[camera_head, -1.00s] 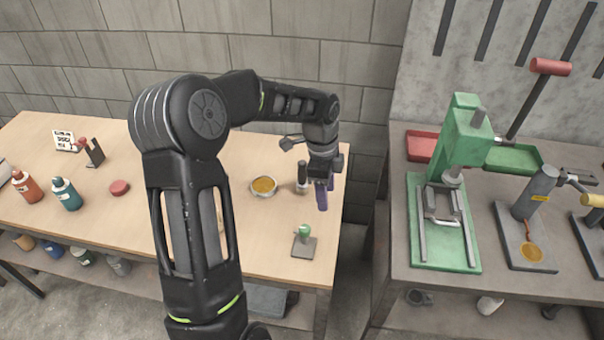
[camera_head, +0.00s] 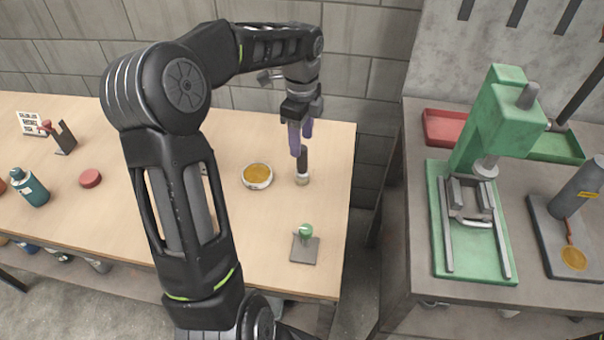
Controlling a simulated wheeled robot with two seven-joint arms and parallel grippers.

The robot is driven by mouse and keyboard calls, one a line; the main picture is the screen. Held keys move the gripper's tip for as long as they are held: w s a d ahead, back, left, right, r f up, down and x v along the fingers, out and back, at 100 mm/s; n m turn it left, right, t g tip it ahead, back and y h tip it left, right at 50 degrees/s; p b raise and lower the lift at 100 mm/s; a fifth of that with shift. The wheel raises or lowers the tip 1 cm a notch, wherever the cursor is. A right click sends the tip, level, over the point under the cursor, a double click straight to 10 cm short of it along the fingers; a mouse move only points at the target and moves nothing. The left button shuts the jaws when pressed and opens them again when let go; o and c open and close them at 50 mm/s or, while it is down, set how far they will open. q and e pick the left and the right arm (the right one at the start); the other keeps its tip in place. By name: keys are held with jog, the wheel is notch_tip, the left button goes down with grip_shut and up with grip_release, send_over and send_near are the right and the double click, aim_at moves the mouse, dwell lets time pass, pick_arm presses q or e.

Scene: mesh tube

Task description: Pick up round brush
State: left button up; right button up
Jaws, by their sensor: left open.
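The round brush (camera_head: 302,167) stands upright on the wooden table, with a dark handle on top and a pale base below. My left gripper (camera_head: 300,142) reaches in from the upper left. Its purple fingers point down and are open, just above and beside the top of the brush handle. The fingers partly overlap the handle in this view, and I cannot tell whether they touch it. My right gripper does not show.
A dish with a yellow mesh disc (camera_head: 257,176) sits left of the brush. A small stand with a green knob (camera_head: 305,245) is nearer. A red puck (camera_head: 90,178) and teal bottle (camera_head: 30,187) are at left. A green press (camera_head: 490,150) stands on the right bench.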

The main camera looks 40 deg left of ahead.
aim_at(302, 162)
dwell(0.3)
pick_arm(q)
jog(key=shift+f, duration=1.35)
jog(key=shift+s+d+f+p, duration=0.1)
jog(key=shift+f+p, duration=0.3)
jog(key=shift+f, duration=0.9)
jog(key=shift+s+d+f+p, duration=0.1)
jog(key=shift+f+p, duration=0.25)
jog(key=shift+f, duration=0.95)
grip_shut()
